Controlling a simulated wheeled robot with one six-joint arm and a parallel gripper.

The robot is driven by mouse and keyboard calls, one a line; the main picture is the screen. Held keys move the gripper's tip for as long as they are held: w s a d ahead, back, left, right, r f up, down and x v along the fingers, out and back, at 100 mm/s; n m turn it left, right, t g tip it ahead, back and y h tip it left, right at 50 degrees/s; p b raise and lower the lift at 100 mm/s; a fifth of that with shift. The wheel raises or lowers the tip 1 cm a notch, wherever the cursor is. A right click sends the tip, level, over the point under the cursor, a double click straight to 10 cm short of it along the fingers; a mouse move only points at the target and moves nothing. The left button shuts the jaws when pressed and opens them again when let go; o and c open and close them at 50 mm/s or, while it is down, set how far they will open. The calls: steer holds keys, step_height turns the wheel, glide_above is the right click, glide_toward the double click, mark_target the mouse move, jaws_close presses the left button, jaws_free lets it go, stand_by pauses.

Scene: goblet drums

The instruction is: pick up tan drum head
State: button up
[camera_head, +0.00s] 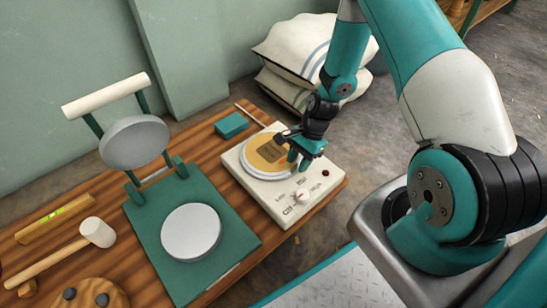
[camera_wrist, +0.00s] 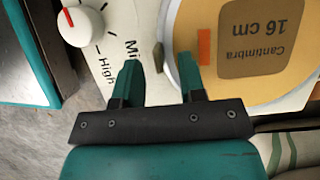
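The tan drum head (camera_head: 258,165) is a flat round disc with a brown label and a pale rim. It lies on the white hot plate (camera_head: 291,208). In the wrist view the tan drum head (camera_wrist: 215,88) fills the upper right, its label reading upside down "Cantimbra 16 cm" beside an orange patch. My gripper (camera_head: 295,158) is over the disc's right side in the head view. In the wrist view my gripper (camera_wrist: 157,62) is open, its two green fingers apart with nothing held. The right finger overlaps the disc's rim; whether it touches cannot be told.
A green press (camera_head: 145,228) with a round grey plate stands left of the hot plate. A teal box (camera_head: 232,125) is behind it. A mallet (camera_head: 97,232) and a level (camera_head: 55,219) lie at the left. White sacks (camera_head: 300,50) are behind the wooden table.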

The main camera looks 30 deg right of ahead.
steer(key=shift+f, duration=0.15)
steer(key=shift+c, duration=0.4)
jaws_close()
step_height(320, 180, up, 20)
steer(key=p, duration=1)
steer(key=shift+p, duration=0.3)
